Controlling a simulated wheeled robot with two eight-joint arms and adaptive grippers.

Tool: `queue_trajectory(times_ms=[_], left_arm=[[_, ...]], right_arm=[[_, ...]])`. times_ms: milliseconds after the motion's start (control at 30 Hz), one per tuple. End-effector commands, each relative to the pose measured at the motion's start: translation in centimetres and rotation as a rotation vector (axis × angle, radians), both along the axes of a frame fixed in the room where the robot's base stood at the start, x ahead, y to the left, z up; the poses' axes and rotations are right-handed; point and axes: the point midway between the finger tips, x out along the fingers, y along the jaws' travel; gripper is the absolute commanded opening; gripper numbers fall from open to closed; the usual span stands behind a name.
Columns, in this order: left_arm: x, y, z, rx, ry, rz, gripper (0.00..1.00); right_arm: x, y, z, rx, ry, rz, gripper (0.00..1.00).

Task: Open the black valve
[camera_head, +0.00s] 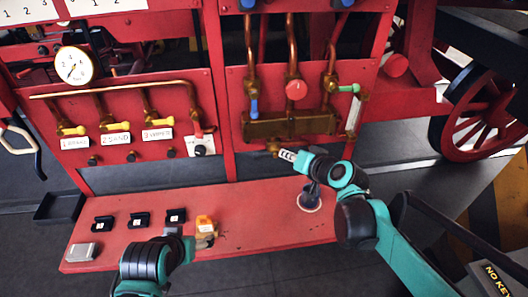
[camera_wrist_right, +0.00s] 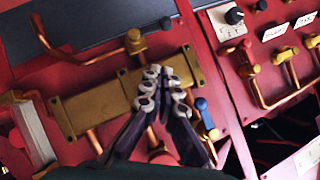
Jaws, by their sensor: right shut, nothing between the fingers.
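A brass valve fitting (camera_head: 273,148) sits just below the brass block on the right red panel. My right gripper (camera_head: 286,155) is close to this fitting in the head view. Its fingers (camera_wrist_right: 155,75) are shut and empty, in front of the brass block (camera_wrist_right: 85,105). I cannot tell whether they touch anything. My left gripper (camera_head: 188,243) is low over the red bench; its jaws are not clear.
The red bench (camera_head: 260,205) holds several black blocks, an orange-yellow item (camera_head: 205,223) and a grey block (camera_head: 81,251). A white plate with a black knob (camera_head: 200,150) is on the left panel. Blue, red and green handles surround the brass block. A gauge (camera_head: 74,66) is upper left.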

Motion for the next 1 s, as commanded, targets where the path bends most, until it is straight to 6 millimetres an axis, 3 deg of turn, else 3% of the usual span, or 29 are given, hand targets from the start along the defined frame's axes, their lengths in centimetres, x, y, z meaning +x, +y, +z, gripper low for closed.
queue_trajectory(times_ms=[533,1000], left_arm=[[0.0,0.0,-0.4,0.000,0.000,0.000,0.77],[0.0,0.0,-3.4,0.000,0.000,0.000,0.77]], right_arm=[[1.2,0.5,-0.5,0.009,-0.005,0.000,0.00],[8.5,4.4,-5.0,0.009,-0.005,0.000,0.00]])
